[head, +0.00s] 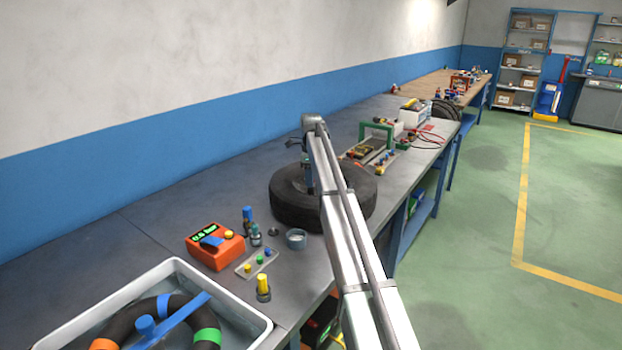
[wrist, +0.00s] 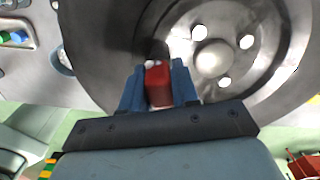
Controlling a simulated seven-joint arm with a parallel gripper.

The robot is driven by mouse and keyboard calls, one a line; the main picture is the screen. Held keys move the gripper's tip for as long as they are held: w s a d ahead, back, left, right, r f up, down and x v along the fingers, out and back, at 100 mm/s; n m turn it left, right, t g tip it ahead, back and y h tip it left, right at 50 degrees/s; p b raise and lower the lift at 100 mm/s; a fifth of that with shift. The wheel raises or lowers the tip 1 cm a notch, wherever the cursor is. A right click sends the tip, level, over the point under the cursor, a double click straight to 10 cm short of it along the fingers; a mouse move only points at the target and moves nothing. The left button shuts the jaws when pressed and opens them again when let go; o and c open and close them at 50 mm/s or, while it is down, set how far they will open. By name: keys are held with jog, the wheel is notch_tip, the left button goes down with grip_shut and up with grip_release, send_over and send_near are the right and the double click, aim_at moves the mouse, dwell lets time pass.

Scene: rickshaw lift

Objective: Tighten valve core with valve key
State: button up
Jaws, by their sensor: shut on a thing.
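My gripper (wrist: 158,88) is shut on a red block-like piece, which looks like the handle of the valve key (wrist: 158,85). The blue fingers press on both sides of it. A dark tip shows just beyond the red piece, close to the wheel (wrist: 250,22). In the head view my gripper (head: 309,188) points down over the wheel, whose black tyre (head: 288,210) lies flat on the bench. The valve core is hidden behind the key and fingers, so I cannot tell whether the key is seated on it.
An orange device (head: 215,250), a small plate with coloured knobs (head: 243,271), a grey cup (head: 296,239) and capped bottles stand left of the wheel. A white tray (head: 105,301) holds a ring-shaped tube. A green-framed fixture (head: 377,127) stands beyond the wheel.

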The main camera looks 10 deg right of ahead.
jog(key=m, duration=0.3)
jog(key=shift+m, duration=0.4)
jog(key=o, duration=0.9)
jog(key=shift+o, duration=0.2)
jog(key=n, duration=1.3)
jog(key=shift+n, duration=0.4)
jog(key=n, duration=0.4)
